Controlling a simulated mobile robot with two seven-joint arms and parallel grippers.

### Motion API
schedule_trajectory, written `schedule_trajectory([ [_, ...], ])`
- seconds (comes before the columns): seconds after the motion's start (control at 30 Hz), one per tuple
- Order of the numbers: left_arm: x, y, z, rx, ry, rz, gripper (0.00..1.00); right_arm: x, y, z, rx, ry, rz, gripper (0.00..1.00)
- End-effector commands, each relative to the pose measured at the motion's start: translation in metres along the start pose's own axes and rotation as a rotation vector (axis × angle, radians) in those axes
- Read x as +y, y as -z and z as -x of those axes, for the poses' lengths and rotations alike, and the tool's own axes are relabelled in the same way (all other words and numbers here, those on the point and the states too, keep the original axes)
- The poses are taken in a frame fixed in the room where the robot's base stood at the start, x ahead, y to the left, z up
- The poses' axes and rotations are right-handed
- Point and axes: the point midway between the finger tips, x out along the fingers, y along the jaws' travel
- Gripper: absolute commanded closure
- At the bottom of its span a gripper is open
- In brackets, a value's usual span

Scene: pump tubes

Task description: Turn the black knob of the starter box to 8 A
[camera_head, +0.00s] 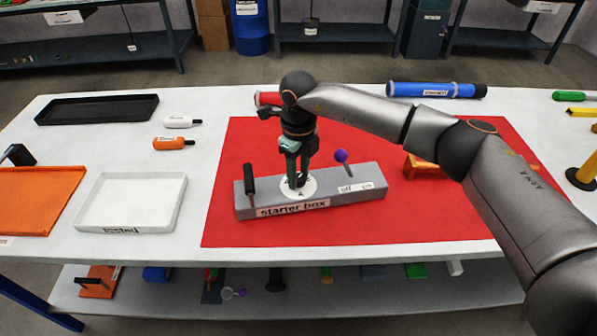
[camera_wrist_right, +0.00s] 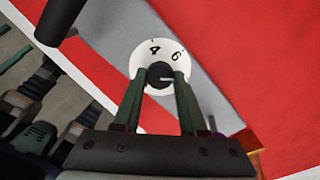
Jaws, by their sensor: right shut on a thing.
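The grey starter box (camera_head: 365,205) lies on the red mat (camera_head: 225,222), with its label facing me. On its top is a white dial (camera_head: 311,187), which also shows in the right wrist view (camera_wrist_right: 139,68) with the numbers 4 and 6 readable. The rest of the dial's scale is hidden by the fingers. My right gripper (camera_head: 293,184) points down over the dial. Its green fingers are shut on the black knob (camera_wrist_right: 158,74) at the dial's centre. A white pointer line on the knob runs toward the right finger; which number it meets is hidden. My left gripper is not in view.
A black lever (camera_head: 250,180) stands at the box's left end, and a purple ball lever (camera_head: 341,156) right of the dial. An orange block (camera_head: 420,168) sits behind right. A white tray (camera_head: 132,202) and a blue cylinder (camera_head: 436,90) are clear of the box.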

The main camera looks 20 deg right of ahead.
Motion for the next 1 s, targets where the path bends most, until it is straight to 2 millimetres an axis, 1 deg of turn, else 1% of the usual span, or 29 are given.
schedule_trajectory([
  [0.2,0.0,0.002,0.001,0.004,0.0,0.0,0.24,-0.0001,-0.0004,0.0008,-0.001,0.0,-0.148,1.0],
  [0.4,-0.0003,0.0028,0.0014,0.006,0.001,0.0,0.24,-0.0002,-0.0004,0.0008,-0.001,0.0,-0.233,1.0],
  [0.63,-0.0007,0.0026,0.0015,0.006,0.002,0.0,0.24,-0.0002,-0.0005,0.0007,-0.002,0.0,-0.276,1.0],
  [1.0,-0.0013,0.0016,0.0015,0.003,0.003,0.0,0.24,-0.0002,-0.0004,0.0007,-0.001,0.0,-0.282,1.0],
])
